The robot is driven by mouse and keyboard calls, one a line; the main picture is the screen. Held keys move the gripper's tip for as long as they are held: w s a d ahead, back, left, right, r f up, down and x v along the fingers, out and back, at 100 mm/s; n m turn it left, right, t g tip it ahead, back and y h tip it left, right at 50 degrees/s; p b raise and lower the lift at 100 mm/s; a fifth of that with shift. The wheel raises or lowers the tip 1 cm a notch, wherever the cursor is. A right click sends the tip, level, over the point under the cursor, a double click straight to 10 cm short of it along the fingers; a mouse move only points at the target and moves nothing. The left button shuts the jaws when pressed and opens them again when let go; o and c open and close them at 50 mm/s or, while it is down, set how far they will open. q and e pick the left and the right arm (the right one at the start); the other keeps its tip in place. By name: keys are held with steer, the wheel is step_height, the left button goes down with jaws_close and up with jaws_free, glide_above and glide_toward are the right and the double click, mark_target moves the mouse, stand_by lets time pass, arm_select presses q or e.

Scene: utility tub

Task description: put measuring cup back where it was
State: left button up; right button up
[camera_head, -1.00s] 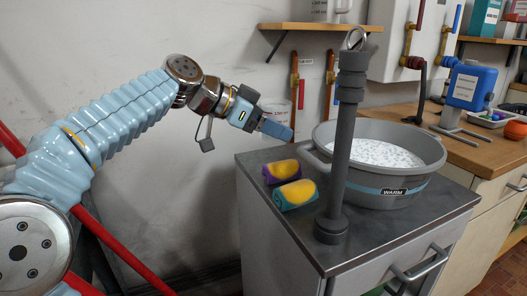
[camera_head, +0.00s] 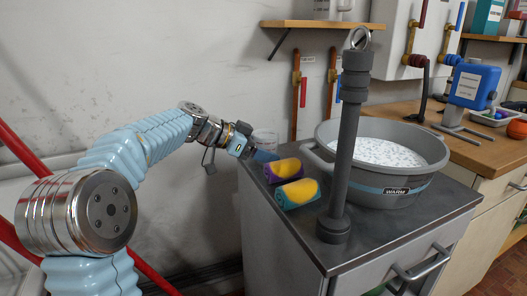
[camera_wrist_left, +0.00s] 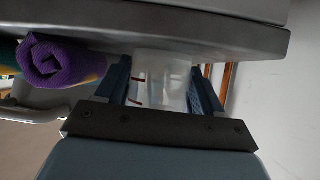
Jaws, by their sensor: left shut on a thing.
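The measuring cup (camera_wrist_left: 163,78) is clear, with red marks on its side. It sits between the two fingers of my left gripper (camera_wrist_left: 163,90) in the left wrist view, and the gripper is shut on it. In the head view the cup (camera_head: 265,138) shows partly behind my left gripper (camera_head: 262,155), at the back left corner of the grey cabinet top (camera_head: 385,232). I cannot tell whether its base touches the top. My right gripper is not in view.
Two rolled cloths, purple-yellow (camera_head: 283,170) and teal-yellow (camera_head: 297,193), lie close to the right of the gripper. A grey tub (camera_head: 440,180) of white foam stands further right.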

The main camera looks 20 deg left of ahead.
arm_select(q)
steer(key=shift+f, duration=0.15)
steer(key=o, duration=1.1)
steer(key=shift+r, duration=0.3)
steer(key=v, duration=1.1)
steer(key=shift+s+a, duration=0.3)
